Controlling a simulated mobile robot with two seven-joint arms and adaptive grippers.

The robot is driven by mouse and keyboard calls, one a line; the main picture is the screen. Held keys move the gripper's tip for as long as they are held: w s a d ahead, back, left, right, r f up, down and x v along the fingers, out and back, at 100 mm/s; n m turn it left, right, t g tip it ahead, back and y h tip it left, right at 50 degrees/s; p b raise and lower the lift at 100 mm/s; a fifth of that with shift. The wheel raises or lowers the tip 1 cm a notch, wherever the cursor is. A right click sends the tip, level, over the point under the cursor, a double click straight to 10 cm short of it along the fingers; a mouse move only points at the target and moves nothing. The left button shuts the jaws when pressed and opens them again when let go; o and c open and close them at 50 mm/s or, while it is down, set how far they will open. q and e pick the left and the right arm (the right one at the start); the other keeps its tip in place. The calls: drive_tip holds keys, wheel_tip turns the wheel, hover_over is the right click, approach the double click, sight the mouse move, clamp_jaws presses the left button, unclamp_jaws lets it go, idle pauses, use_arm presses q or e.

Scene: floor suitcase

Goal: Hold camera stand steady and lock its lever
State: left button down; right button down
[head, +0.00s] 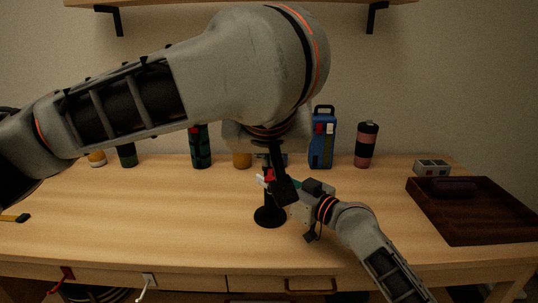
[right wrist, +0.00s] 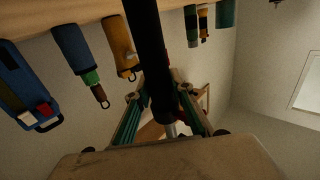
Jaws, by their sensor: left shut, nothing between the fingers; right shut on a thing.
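The camera stand has a round black base (head: 270,217) on the table and a dark upright post. A small red part, seemingly its lever (head: 269,176), shows near the grippers; whether it is locked I cannot tell. My right gripper (head: 266,182) comes in from the lower right and is shut on the post. In the right wrist view the black post (right wrist: 150,55) runs between its teal fingers (right wrist: 162,100). My left arm hides the stand's top.
Along the back stand a blue case (head: 322,138), a pink-and-black tumbler (head: 366,145) and dark bottles (head: 200,148). A dark wooden tray (head: 470,225) lies at right, a small grey box (head: 432,168) behind it. The table's left middle is clear.

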drive_tip(key=c, duration=1.7)
unclamp_jaws()
